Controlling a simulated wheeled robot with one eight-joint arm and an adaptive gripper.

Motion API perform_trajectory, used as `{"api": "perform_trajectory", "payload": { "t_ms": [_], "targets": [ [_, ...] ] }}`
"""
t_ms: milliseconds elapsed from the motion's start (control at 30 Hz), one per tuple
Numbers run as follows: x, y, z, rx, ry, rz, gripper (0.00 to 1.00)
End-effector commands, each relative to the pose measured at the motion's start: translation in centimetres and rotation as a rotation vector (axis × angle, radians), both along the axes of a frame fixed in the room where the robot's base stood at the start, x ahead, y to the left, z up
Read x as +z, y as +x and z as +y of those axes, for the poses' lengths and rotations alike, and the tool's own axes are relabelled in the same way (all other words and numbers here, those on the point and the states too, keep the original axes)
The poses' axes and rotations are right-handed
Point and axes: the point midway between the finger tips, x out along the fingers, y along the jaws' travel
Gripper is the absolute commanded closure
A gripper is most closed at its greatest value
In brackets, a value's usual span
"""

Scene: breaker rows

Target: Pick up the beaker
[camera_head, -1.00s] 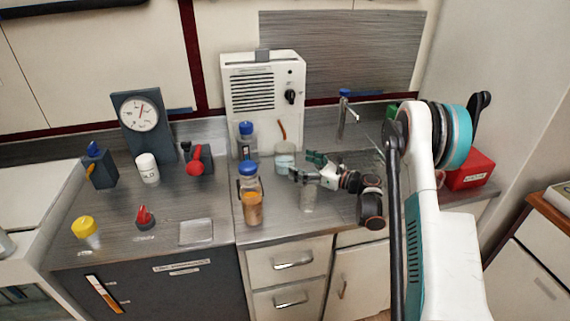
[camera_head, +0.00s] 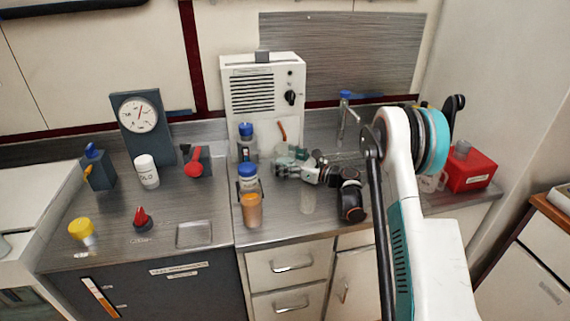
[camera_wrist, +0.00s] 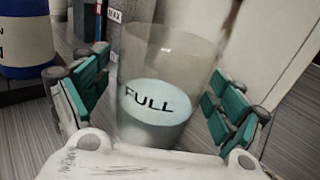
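The beaker is a clear glass with pale contents marked "FULL". In the wrist view the beaker (camera_wrist: 160,85) stands between the two green-padded fingers of my gripper (camera_wrist: 160,110). A gap shows between each finger and the glass, so the fingers are open around it. In the head view my gripper (camera_head: 285,160) points left over the counter, in front of the white box, and mostly hides the beaker.
A bottle with a blue cap and orange contents (camera_head: 249,200) stands just left of my gripper. Another blue-capped bottle (camera_head: 246,145) is behind it. The white vented box (camera_head: 263,95) stands at the back.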

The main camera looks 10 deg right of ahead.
Motion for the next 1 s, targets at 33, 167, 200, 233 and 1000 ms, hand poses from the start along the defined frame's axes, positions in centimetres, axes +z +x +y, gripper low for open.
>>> {"api": "perform_trajectory", "payload": {
  "t_ms": [33,167,200,233,1000],
  "targets": [
    [0.0,0.0,0.0,0.0,0.0,0.0,0.3],
    [0.0,0.0,0.0,0.0,0.0,0.0,0.6],
    [0.0,0.0,0.0,0.0,0.0,0.0,0.64],
    [0.0,0.0,0.0,0.0,0.0,0.0,0.64],
    [1.3,-0.7,-0.8,-0.001,0.0,0.0,0.64]
  ]
}}
